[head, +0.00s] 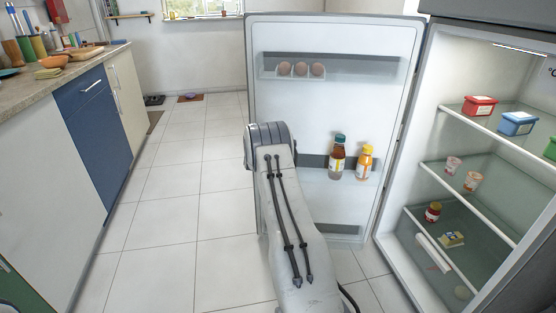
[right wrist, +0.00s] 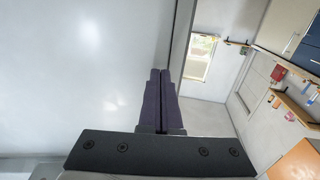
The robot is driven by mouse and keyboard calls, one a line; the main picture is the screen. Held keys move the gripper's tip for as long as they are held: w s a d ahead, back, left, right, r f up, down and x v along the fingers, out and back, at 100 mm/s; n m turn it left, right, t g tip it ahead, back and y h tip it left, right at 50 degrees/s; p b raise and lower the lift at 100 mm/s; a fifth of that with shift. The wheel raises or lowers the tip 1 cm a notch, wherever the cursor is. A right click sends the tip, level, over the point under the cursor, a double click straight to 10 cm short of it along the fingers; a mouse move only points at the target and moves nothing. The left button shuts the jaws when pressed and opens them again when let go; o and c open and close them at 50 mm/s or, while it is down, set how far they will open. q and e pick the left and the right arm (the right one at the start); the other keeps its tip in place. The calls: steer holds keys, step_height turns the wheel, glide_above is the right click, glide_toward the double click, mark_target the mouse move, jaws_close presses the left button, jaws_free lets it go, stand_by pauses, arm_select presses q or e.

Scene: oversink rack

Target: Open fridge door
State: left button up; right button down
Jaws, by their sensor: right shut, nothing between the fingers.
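The fridge door (head: 345,105) stands wide open in the head view, its inner side facing me. Its shelves hold eggs (head: 301,69), a dark bottle (head: 337,157) and an orange bottle (head: 365,161). The fridge interior (head: 455,140) is exposed at the right. My right arm reaches up in front of the door's left part; its gripper is hidden there. In the right wrist view my right gripper (right wrist: 160,72) is shut and empty, beside a broad pale panel; whether it touches the panel I cannot tell. My left gripper is not in view.
Fridge shelves hold a red tub (head: 480,106), a blue tub (head: 517,123) and small cups. A counter (head: 110,52) with blue and white cabinets runs along the left. The tiled floor (head: 185,200) between counter and door is clear.

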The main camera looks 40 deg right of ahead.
steer(key=w+a+p+v, duration=0.1)
steer(key=p+v, duration=0.1)
steer(key=v, duration=1)
steer(key=shift+a, duration=0.35)
steer(key=w+a+r+n+g+y, duration=0.2)
steer(key=a+n+y, duration=0.6)
steer(key=a, duration=2)
steer(key=s+a+r+n+g+y, duration=0.1)
steer(key=s+a+g+y, duration=0.15)
steer(key=s+a, duration=0.4)
steer(key=s+a+g+y, duration=0.1)
steer(key=s+a+y, duration=0.25)
steer(key=a, duration=0.55)
steer(key=s+a+n+g, duration=0.3)
steer(key=s+n+g, duration=0.1)
steer(key=s, duration=1.2)
steer(key=s+a+n+g, duration=0.2)
steer(key=s+n+g, duration=0.15)
steer(key=s, duration=1.25)
step_height(320, 180, up, 28)
steer(key=p, duration=2.7)
steer(key=shift+s+f+h, duration=0.15)
steer(key=shift+s+h, duration=0.25)
steer(key=shift+s, duration=0.05)
